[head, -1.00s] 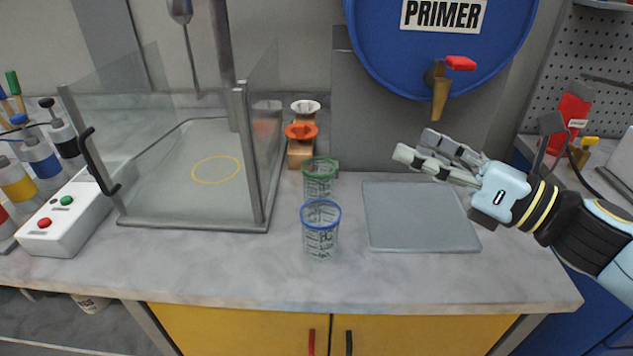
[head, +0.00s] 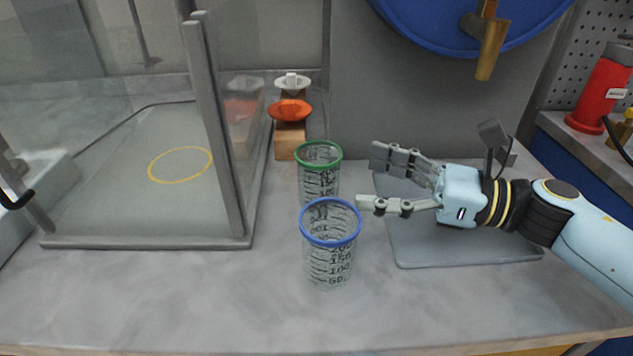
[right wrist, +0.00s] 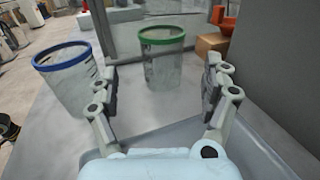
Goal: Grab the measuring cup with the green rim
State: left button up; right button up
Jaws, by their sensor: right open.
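The clear measuring cup with the green rim (head: 318,176) stands upright on the counter, behind the blue-rimmed cup, which hides part of its lower side in the head view. In the right wrist view the green-rimmed cup (right wrist: 163,62) stands ahead, between the lines of the fingers. The blue-rimmed measuring cup (head: 330,250) stands nearer the front; it also shows at the left of the right wrist view (right wrist: 68,80). My right gripper (head: 368,180) is open and empty, just right of the two cups, its fingers pointing left at them. My left gripper is not in view.
A glass-walled enclosure (head: 215,130) with a yellow ring stands left of the cups. An orange and a white item on a wooden block (head: 288,140) stand behind. The front counter is clear.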

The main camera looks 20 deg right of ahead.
aim_at(339, 165)
jog(key=x, duration=0.3)
jog(key=shift+w+a+r+p, duration=0.15)
jog(key=shift+a+r+p, duration=0.05)
jog(key=shift+a+p, duration=0.15)
jog(key=p+x, duration=0.1)
jog(key=x, duration=0.3)
jog(key=shift+w+r+p, duration=0.2)
jog(key=shift+w+p, duration=0.1)
jog(key=shift+p, duration=0.05)
jog(key=shift+w+a+f, duration=0.1)
jog(key=shift+w+a, duration=0.15)
jog(key=shift+a, duration=0.1)
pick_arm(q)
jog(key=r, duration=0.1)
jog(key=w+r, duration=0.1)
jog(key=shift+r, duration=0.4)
pick_arm(e)
jog(key=shift+d, duration=0.1)
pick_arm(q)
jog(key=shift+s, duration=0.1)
pick_arm(e)
jog(key=c, duration=1.2)
